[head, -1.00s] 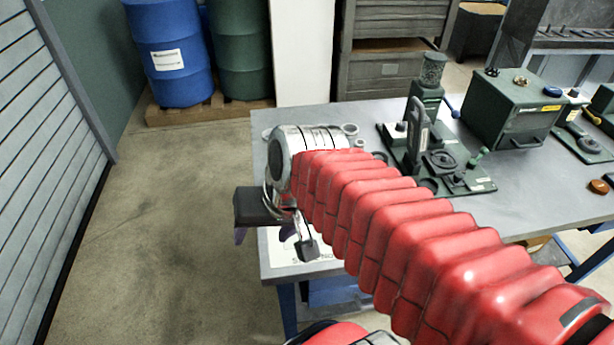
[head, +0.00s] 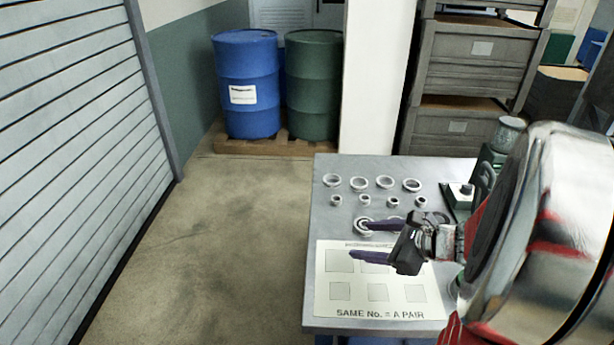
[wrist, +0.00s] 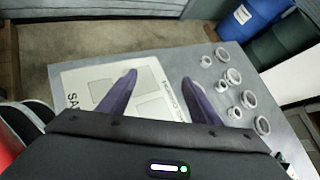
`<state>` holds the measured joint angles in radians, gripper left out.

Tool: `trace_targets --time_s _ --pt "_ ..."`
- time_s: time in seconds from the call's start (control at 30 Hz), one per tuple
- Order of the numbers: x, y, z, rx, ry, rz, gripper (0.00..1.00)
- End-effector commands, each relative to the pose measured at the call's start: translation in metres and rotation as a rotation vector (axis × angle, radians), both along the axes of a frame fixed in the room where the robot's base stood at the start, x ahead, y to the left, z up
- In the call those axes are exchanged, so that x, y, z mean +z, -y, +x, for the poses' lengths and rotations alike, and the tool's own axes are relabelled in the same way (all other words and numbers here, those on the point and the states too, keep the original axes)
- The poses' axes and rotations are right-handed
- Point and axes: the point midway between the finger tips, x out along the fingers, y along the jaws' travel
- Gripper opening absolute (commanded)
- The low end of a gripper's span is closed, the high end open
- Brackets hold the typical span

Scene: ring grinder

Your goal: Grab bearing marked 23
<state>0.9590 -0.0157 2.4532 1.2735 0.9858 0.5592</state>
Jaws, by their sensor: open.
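Several metal bearing rings lie in rows on the grey table. The back row holds larger rings, such as the back left ring (head: 332,181); the row in front holds smaller ones, such as a small ring (head: 336,200). Another larger ring (head: 363,225) lies nearer, partly hidden by a finger. I cannot read any number on them, so which is 23 is unclear. My gripper (head: 362,240) is open and empty, its purple fingers above the table near that ring. In the wrist view the fingers (wrist: 158,84) stand apart over the card, with rings beyond the right finger.
A white card (head: 350,312) reading "SAME No. = A PAIR" with marked squares lies at the table's front. The table (head: 318,225) has a free left strip. Blue (head: 247,85) and green drums (head: 314,85) stand behind. A green fixture (head: 460,195) stands on the right.

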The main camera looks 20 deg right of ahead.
Motion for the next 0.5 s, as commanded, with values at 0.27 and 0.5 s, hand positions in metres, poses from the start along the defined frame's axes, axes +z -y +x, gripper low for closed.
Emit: trace_targets --time_s 0.27,0.5 --pt "-0.017 0.082 -0.011 -0.373 0.035 0.249 0.57" --pt "-0.019 0.093 -0.014 -0.425 0.045 0.284 0.57"
